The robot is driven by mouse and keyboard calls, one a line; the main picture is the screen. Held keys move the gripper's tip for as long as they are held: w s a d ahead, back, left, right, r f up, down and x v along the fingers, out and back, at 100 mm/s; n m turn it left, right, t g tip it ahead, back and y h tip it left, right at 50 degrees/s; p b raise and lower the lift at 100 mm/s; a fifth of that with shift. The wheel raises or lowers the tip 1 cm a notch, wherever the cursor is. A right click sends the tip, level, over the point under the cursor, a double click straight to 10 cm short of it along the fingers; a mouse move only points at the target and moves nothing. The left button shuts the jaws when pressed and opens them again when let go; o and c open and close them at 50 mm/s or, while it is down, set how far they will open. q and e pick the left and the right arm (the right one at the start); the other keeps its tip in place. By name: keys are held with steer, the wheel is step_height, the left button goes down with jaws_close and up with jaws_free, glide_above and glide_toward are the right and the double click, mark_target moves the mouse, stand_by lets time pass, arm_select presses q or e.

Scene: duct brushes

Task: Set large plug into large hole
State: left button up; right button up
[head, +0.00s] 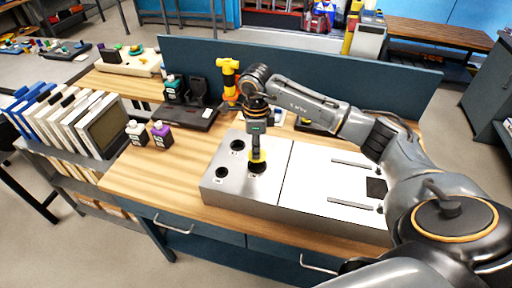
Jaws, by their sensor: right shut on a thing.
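A silver metal box (215,187) on the wooden workbench has a panel with three dark round holes at its left end. One is the upper hole (238,145), one the lower-left hole (221,172), and one the right hole (257,169), each with a small label. My right gripper (256,146) points down over the right hole. It is shut on a yellow plug (257,156), whose lower end is at the right hole's opening. I cannot tell how far in it is, and the fingers partly hide it. My left gripper is not in view.
Behind stand a yellow tool (229,80) and a black stand (192,115). Small bottles (161,134) stand left. A blue panel (300,70) closes off the back. Bare wood (170,180) is free at front left.

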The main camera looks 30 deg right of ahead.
stand_by(0.5)
steer(key=o, duration=0.5)
step_height(320, 180, up, 11)
steer(key=p, duration=0.6)
stand_by(0.4)
stand_by(0.4)
